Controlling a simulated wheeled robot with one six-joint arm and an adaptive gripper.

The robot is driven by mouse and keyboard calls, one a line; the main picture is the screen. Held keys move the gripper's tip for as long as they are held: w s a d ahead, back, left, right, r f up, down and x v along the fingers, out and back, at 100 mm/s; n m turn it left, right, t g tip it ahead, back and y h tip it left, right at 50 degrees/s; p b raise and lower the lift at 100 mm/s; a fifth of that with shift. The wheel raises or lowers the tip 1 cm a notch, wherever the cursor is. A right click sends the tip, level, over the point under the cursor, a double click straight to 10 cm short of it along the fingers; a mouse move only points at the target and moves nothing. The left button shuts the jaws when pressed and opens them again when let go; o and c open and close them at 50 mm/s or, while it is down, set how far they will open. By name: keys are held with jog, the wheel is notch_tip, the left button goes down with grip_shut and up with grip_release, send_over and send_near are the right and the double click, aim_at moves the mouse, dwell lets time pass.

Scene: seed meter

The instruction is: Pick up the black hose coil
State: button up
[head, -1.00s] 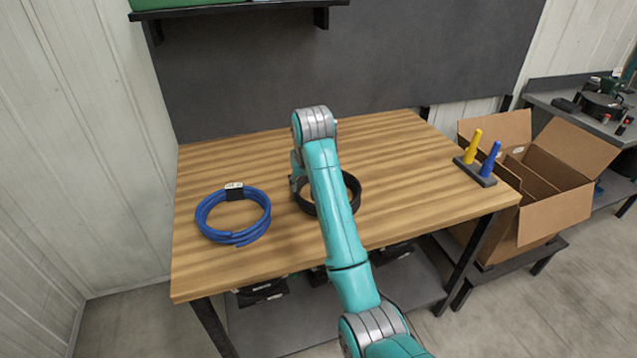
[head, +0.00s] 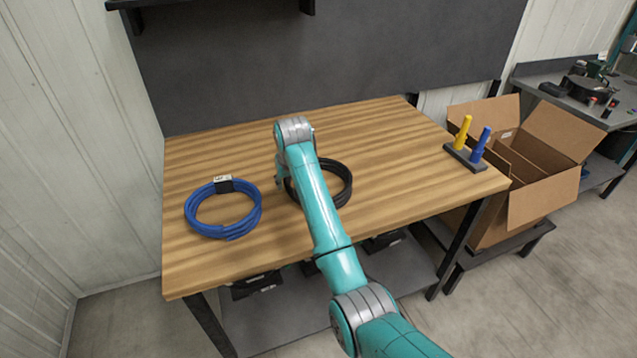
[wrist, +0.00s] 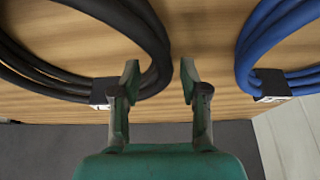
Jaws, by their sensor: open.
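The black hose coil (head: 343,186) lies flat on the wooden workbench, partly hidden behind my arm in the head view. In the wrist view the black hose coil (wrist: 128,22) fills the upper left, with a dark band and pale label (wrist: 101,98) on its near side. My gripper (wrist: 159,78) is open and empty. Its left finger overlaps the coil's right edge in the wrist view; I cannot tell whether they touch. In the head view the gripper is mostly hidden behind my arm.
A blue hose coil (head: 189,217) with a labelled band lies left on the workbench (head: 385,130); it also shows in the wrist view (wrist: 252,52). An open cardboard box (head: 545,200) stands beyond.

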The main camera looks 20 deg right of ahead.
jog(key=shift+w+f, duration=0.25)
jog(key=shift+f, duration=0.35)
grip_shut()
jog(key=shift+r, duration=0.1)
